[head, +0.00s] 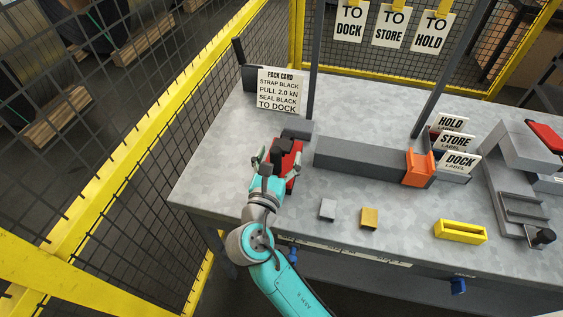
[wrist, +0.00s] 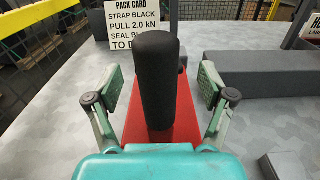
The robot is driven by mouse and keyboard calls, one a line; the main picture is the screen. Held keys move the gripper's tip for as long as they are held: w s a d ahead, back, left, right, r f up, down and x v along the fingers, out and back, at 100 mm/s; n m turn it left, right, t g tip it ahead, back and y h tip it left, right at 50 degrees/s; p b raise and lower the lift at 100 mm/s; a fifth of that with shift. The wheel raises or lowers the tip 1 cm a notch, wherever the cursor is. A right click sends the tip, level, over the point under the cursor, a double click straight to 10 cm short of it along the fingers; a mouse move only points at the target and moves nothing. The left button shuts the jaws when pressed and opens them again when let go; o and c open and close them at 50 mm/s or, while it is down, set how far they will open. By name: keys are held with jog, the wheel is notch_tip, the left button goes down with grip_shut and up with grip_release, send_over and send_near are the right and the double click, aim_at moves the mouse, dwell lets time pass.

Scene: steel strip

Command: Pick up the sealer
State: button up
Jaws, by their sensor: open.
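A red tool with a thick black upright grip, which looks like the sealer (head: 290,148), stands on the grey steel bench near its left end. In the wrist view the sealer's black grip (wrist: 156,80) rises in the middle, with its red body below and behind. My gripper (head: 277,161) is at the sealer. In the wrist view my gripper (wrist: 160,82) has its green fingers spread on either side of the black grip, with a visible gap on both sides. The grip hides part of the red body.
The pack card (head: 282,90) stands behind the sealer. A long dark grey bar (head: 360,158) with an orange end block (head: 418,167) lies to the right. A grey block (head: 327,209), an ochre block (head: 369,218) and a yellow tray (head: 460,238) sit along the front.

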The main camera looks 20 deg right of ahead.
jog(key=shift+x, duration=1.45)
grip_shut()
jog(key=shift+r, duration=0.15)
